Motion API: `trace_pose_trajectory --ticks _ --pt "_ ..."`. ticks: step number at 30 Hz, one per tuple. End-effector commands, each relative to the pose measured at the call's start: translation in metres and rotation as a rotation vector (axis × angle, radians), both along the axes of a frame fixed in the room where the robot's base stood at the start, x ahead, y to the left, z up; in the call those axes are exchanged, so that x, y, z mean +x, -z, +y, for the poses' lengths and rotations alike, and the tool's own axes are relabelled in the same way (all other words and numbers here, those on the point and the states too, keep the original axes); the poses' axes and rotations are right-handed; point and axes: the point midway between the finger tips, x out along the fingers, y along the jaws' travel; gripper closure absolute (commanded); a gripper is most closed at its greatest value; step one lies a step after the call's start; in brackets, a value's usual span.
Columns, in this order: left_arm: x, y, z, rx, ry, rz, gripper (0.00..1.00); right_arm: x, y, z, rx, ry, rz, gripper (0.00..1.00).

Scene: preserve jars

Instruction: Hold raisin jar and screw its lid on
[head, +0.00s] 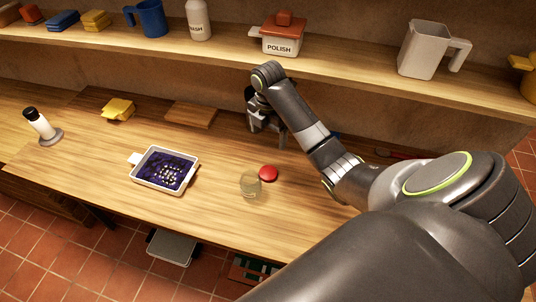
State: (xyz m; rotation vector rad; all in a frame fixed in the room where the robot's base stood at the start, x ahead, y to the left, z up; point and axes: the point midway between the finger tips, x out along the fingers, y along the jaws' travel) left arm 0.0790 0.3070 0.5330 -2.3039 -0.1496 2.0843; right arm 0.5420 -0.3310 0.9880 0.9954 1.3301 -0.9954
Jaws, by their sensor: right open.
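A small see-through, yellowish jar (250,184) stands on the wooden worktop near its front edge. It appears to be open at the top; its contents are too small to make out. A round red lid (268,173) lies on the worktop just right of and slightly behind the jar, apart from its mouth. My right gripper (267,133) is open and empty, pointing down above the worktop behind the lid and jar. It touches neither. My left gripper is not in view.
A white tray (137,160) with dark purple contents sits left of the jar. The shelf behind holds a polish pot (281,36) and jugs. The worktop between tray and jar is clear.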

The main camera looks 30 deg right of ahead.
Motion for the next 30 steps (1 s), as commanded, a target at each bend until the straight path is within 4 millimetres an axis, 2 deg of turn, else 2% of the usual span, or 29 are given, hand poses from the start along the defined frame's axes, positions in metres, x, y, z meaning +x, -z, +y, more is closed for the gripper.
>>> trace_pose_trajectory --ticks 5,11,17,30 --pt "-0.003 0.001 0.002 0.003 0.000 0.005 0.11 0.000 0.001 0.000 0.000 0.001 0.000 0.15" --pt "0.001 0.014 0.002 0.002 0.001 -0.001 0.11 0.000 0.015 0.000 0.000 0.001 0.000 0.15" --pt "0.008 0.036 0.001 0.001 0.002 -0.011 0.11 0.000 0.038 0.000 0.000 0.002 0.000 0.15" --pt "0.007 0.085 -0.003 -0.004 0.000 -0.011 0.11 0.000 0.086 0.000 0.000 0.001 0.000 0.15"
